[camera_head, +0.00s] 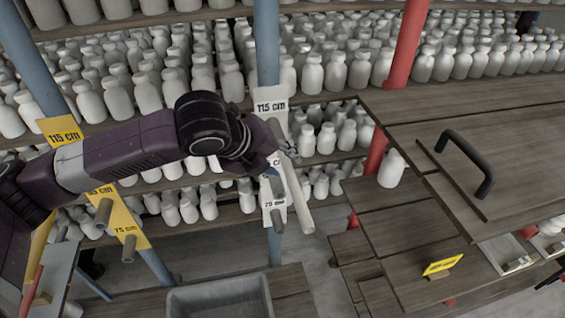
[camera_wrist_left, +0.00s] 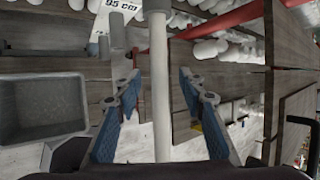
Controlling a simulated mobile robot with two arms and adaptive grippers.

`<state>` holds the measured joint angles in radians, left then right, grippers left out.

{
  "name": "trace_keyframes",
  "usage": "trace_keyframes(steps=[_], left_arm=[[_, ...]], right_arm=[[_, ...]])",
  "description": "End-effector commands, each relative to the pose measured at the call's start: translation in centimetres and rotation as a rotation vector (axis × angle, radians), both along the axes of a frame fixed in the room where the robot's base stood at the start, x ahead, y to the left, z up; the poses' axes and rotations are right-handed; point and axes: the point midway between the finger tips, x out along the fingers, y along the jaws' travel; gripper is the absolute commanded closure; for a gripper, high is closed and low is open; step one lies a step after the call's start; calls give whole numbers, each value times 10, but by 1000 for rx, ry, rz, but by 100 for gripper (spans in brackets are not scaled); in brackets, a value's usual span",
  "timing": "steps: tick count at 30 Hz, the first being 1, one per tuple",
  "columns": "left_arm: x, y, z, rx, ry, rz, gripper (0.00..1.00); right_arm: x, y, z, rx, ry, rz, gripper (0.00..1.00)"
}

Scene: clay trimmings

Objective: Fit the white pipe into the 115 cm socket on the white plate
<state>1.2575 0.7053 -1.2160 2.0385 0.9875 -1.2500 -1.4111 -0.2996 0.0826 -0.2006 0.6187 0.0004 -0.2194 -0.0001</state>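The white plate (camera_head: 272,98) is on the blue post, labelled 115 cm at the top and 75 cm at the bottom; its middle label is partly covered by my left arm. The white pipe (camera_head: 301,199) slants down toward me in front of it. In the left wrist view the pipe (camera_wrist_left: 160,115) runs between the fingers of my left gripper (camera_wrist_left: 160,82). The fingers stand apart, with gaps on both sides of the pipe. In the head view my left gripper (camera_head: 289,152) is beside the plate.
A yellow plate (camera_head: 128,222) with grey stubs is at left. Shelves of white bottles fill the back. A grey bin (camera_head: 220,298) stands below. At right are a wooden top with a black handle (camera_head: 466,165), a lone bottle (camera_head: 391,168) and a yellow sign (camera_head: 442,265).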

Motion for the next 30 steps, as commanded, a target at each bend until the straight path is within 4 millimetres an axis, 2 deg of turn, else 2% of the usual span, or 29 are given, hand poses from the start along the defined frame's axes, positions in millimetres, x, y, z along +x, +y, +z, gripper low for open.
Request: trace_keyframes(steps=[9,15,21,30], left_arm=[[-34,25,51,0,-7,1,63],[-51,36,76,-1,-5,0,63],[-58,41,85,0,-3,1,63],[-58,41,85,0,-2,1,63]], right_arm=[[0,2,0,2,-1,-1,63],[0,2,0,2,-1,-1,63],[0,2,0,2,-1,-1,63],[0,2,0,2,-1,-1,63]])
